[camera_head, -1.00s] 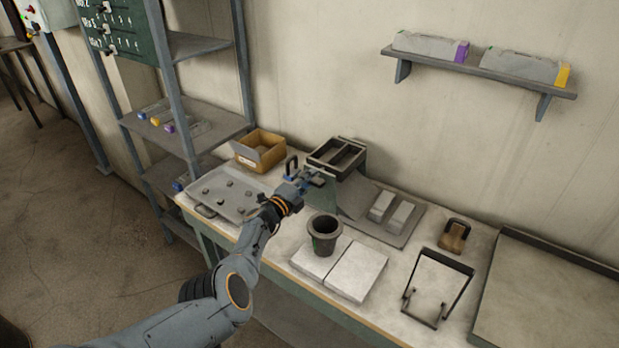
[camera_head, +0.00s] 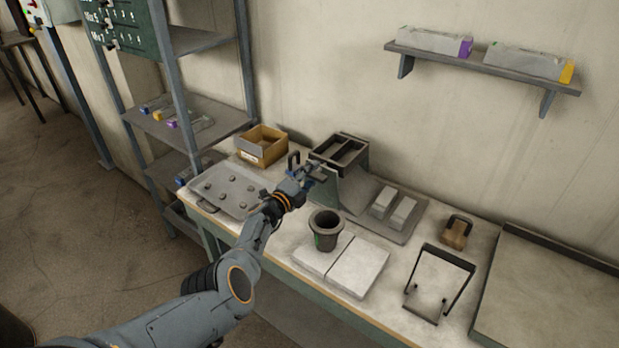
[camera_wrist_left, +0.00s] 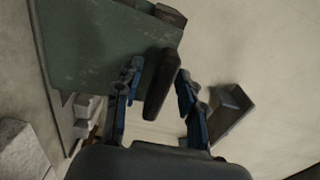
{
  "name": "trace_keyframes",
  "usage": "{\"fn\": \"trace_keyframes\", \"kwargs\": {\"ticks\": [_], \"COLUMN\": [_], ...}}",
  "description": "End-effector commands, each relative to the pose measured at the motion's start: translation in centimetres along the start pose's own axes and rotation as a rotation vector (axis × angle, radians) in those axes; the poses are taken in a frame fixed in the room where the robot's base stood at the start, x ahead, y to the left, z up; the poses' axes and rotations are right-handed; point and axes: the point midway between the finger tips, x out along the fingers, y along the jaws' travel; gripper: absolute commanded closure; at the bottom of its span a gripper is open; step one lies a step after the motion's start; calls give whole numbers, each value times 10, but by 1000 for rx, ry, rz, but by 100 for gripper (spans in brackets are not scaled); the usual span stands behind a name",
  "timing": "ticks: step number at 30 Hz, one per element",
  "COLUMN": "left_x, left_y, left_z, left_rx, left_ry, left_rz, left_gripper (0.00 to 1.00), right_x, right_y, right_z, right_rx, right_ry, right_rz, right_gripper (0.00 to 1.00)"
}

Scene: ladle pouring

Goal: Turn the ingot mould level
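The ingot mould (camera_head: 347,166) is a dark block with two long cavities on top of a green stand (camera_head: 351,193) at the back of the bench. I cannot tell its exact tilt. A dark upright handle (camera_head: 293,160) shows at its left side. In the left wrist view the dark handle bar (camera_wrist_left: 161,86) lies between the fingers of my left gripper (camera_wrist_left: 157,88), with gaps on both sides. The gripper is open there. In the head view my left gripper (camera_head: 314,177) is in front of the mould's left end. My right gripper is out of view.
A dark crucible (camera_head: 325,231) stands on pale slabs (camera_head: 358,269) right of my forearm. A grey plate (camera_head: 384,232) bears two pale blocks. A tray (camera_head: 226,190) with several lumps and a cardboard box (camera_head: 262,146) stand left. A wire stand (camera_head: 443,266) is at right.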

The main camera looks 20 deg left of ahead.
Motion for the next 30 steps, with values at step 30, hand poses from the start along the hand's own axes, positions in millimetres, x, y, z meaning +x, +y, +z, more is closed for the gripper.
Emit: {"fn": "trace_keyframes", "kwargs": {"ticks": [30], "left_x": [-74], "left_y": [1], "left_z": [-1], "left_rx": [-2], "left_ry": [1], "left_rz": [1], "left_gripper": [60], "right_x": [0], "right_y": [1], "right_z": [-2], "right_rx": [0], "right_ry": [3], "right_rz": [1], "right_gripper": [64]}}
